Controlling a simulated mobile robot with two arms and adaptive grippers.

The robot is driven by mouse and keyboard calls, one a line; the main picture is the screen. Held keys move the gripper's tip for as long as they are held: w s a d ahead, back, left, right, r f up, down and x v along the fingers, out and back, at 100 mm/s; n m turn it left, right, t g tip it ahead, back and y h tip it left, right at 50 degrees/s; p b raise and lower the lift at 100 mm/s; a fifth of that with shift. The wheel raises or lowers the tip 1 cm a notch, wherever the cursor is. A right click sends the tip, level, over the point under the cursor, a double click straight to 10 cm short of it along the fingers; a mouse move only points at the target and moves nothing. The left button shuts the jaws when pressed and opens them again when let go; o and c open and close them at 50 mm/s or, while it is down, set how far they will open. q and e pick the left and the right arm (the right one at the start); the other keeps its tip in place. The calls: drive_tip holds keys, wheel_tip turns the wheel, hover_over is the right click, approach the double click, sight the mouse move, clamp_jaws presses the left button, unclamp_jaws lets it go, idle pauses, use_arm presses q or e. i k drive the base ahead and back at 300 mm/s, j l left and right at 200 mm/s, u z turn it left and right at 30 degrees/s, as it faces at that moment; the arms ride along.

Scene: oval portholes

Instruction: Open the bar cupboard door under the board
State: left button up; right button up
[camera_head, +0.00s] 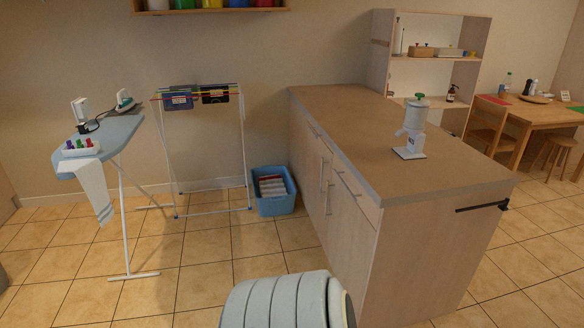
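The bar cupboard (425,245) is a pale wood island under a brown board (340,115). Its left face has doors and drawers with slim metal handles, seen at a steep angle. Two upright door handles stand close together, one (322,171) farther and one (328,199) nearer. The doors look shut. Slanted handles sit higher up, on what look like drawer fronts. Neither of my grippers is in view.
A white device (413,128) stands on the board. A black rail (482,207) sticks out at the right end. A blue basket (273,190), a drying rack (201,150) and an ironing board (103,145) stand left. Tiled floor (200,262) before the doors is free.

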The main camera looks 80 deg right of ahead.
sight(319, 158)
drive_tip(key=z, duration=2.95)
drive_tip(key=i+j, duration=0.65)
drive_tip(key=j, duration=0.2)
drive_tip(key=i+j+z, duration=0.1)
drive_tip(key=i+j, duration=0.5)
drive_tip(key=j, duration=0.25)
